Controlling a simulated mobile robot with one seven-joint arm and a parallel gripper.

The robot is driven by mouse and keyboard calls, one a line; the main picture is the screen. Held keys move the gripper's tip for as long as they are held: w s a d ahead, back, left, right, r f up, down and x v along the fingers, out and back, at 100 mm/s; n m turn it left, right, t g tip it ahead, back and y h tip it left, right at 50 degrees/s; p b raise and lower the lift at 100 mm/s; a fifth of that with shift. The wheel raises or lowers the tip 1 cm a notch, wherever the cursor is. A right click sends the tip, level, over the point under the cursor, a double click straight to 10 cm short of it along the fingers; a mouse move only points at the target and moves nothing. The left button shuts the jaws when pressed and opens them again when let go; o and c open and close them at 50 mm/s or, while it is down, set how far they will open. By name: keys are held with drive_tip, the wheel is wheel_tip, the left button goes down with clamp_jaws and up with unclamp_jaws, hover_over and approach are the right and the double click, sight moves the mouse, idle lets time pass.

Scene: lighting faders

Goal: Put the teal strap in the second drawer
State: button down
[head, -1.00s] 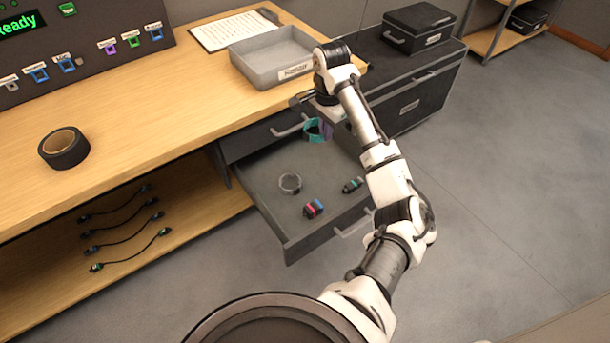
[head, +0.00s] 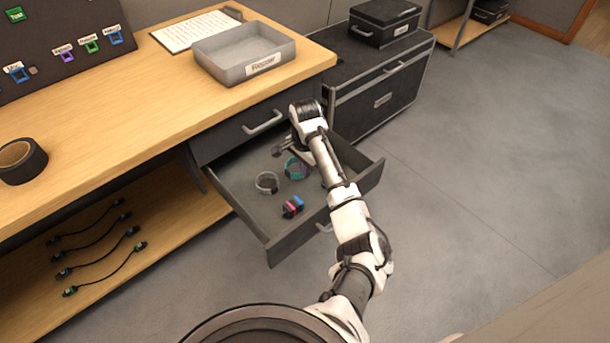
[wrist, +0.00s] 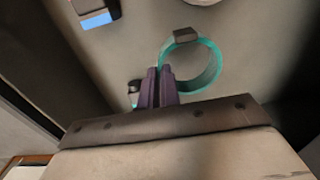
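The open second drawer (head: 246,208) sits below a closed top drawer (head: 240,135). The teal strap (head: 290,168) is a ring with a grey clasp, inside the open drawer's outline. It also shows in the wrist view (wrist: 214,72), its band meeting my fingertips. My gripper (head: 284,153) is low over the drawer; in the wrist view its purple-dark fingers (wrist: 158,72) are close together on the band's near left edge. I cannot tell whether the strap touches the drawer floor. My arm hides the drawer's right part.
A grey strap ring (head: 266,182) and a dark strap with red and blue (head: 292,207) lie in the drawer. A small dark item (wrist: 134,90) shows beside my fingers. A grey tray (head: 243,52) stands on the bench above. A black cabinet (head: 380,95) stands behind right.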

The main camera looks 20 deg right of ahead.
drive_tip(key=shift+f, duration=1.55)
drive_tip(key=shift+f, duration=0.1)
drive_tip(key=c, duration=1.6)
unclamp_jaws()
wheel_tip(320, 180, up, 12)
drive_tip(key=shift+r+p, duration=0.2)
drive_tip(key=shift+p, duration=0.6)
